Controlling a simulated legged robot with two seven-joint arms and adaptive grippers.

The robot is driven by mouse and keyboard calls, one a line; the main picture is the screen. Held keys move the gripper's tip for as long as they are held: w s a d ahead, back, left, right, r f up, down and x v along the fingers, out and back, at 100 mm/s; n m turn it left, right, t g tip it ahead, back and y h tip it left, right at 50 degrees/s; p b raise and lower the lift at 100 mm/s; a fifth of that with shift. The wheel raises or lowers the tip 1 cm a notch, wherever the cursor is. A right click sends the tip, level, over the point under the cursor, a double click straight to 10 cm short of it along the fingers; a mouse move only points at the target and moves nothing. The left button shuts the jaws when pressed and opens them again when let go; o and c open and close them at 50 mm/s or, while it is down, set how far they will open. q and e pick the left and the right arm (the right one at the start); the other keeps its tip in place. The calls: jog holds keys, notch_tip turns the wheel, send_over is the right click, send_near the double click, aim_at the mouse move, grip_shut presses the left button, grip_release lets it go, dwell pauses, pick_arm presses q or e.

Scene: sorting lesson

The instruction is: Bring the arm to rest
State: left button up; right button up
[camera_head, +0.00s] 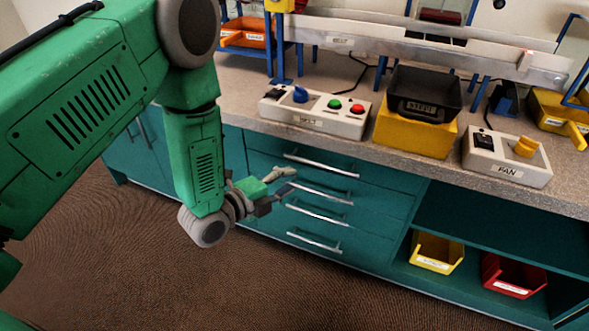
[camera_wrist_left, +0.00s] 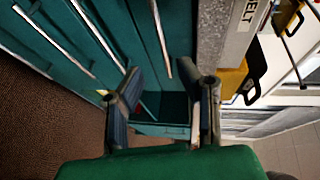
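My left arm, green with grey joints, comes in from the left in the head view and bends down in front of the teal drawer cabinet (camera_head: 345,200). My left gripper (camera_head: 292,180) is in front of the drawers, below the counter edge, with its fingers pointing right. It also shows in the left wrist view (camera_wrist_left: 168,80), where its two fingers stand wide apart with nothing between them. Whether the fingers touch the drawer handles cannot be told. My right gripper is not in view.
The counter (camera_head: 235,75) holds a control box (camera_head: 315,115) with a blue knob, a black tray (camera_head: 424,93) on a yellow block (camera_head: 414,135), and a FAN box (camera_head: 507,157). Yellow (camera_head: 437,250) and red (camera_head: 513,275) bins sit on the lower shelf. The brown floor (camera_head: 200,285) is clear.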

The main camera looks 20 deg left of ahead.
pick_arm(q)
jog(key=s+a+f+n+g+y+p, duration=0.1)
jog(key=s+a+n+g+y+p, duration=0.1)
jog(key=s+n+g+p, duration=0.2)
jog(key=s+a+f+n+g+y+p, duration=0.1)
jog(key=s+n+g, duration=0.4)
jog(key=s+n, duration=0.5)
jog(key=s+a+f+n+g+y+p, duration=0.1)
jog(key=s+a+n+g+y+p, duration=0.2)
jog(key=s, duration=1.4)
jog(key=n+g+p, duration=0.1)
jog(key=n+p, duration=0.2)
jog(key=n, duration=0.1)
jog(key=shift+s+a+f+g+y+p, duration=0.15)
jog(key=shift+s+a+g+y+p, duration=0.15)
jog(key=shift+g, duration=0.1)
